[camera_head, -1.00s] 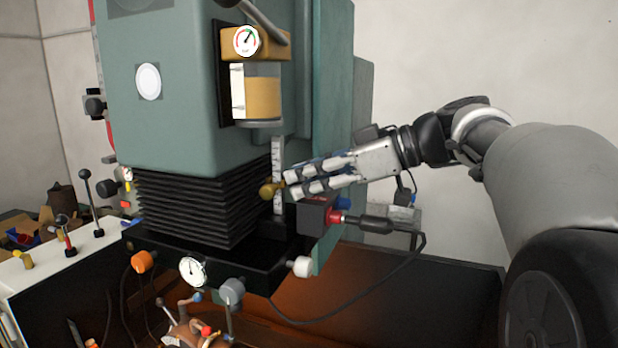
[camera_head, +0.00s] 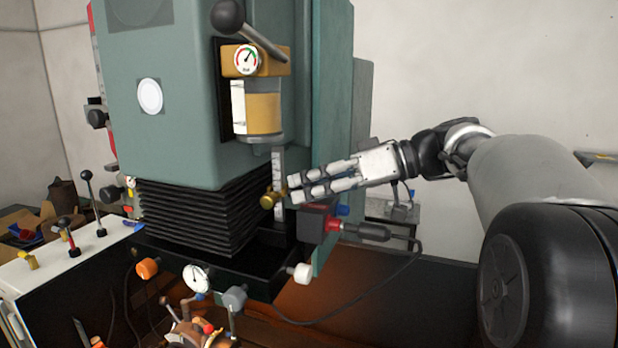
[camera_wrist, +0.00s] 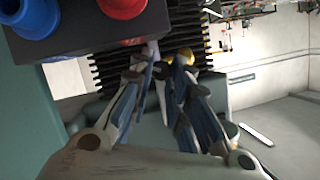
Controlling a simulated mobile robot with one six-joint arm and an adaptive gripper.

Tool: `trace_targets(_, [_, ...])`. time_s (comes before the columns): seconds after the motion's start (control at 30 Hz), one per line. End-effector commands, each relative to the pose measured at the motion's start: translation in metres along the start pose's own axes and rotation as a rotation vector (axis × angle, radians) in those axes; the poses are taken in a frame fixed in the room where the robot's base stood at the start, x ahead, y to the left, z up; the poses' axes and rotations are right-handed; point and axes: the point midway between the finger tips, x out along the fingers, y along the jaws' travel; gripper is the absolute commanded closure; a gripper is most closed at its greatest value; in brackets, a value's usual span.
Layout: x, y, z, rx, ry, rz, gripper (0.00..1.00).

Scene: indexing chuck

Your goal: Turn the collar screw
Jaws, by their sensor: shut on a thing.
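A brass collar (camera_head: 277,190) with a round brass knob (camera_head: 267,201) sits on an upright metal scale (camera_head: 278,168) beside the black bellows. My gripper (camera_head: 294,190) comes in from the right, with its two fingertips against the right side of the collar. It is shut on the collar screw; the fingers hide most of the part between them. In the wrist view, my gripper (camera_wrist: 164,66) has its fingertips close together, with a bit of the brass (camera_wrist: 184,56) showing just beyond and right of them.
A dark box (camera_head: 318,222) with a red connector, blue knob and cable sits just below my gripper. The green machine housing (camera_head: 180,110) rises above the bellows (camera_head: 190,215). A lever (camera_head: 250,32) and gauge (camera_head: 247,60) are above. Free room lies to the right.

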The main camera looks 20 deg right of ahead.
Motion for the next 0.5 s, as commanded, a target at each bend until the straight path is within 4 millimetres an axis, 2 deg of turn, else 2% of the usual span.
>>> trace_targets(0.2, [0.0001,0.0006,0.0005,-0.001,0.002,0.002,1.0])
trace_targets(0.23, [0.0001,0.0006,0.0005,-0.002,0.002,0.002,0.82])
trace_targets(0.5, [0.0002,0.0004,0.0005,-0.003,0.001,0.002,0.64])
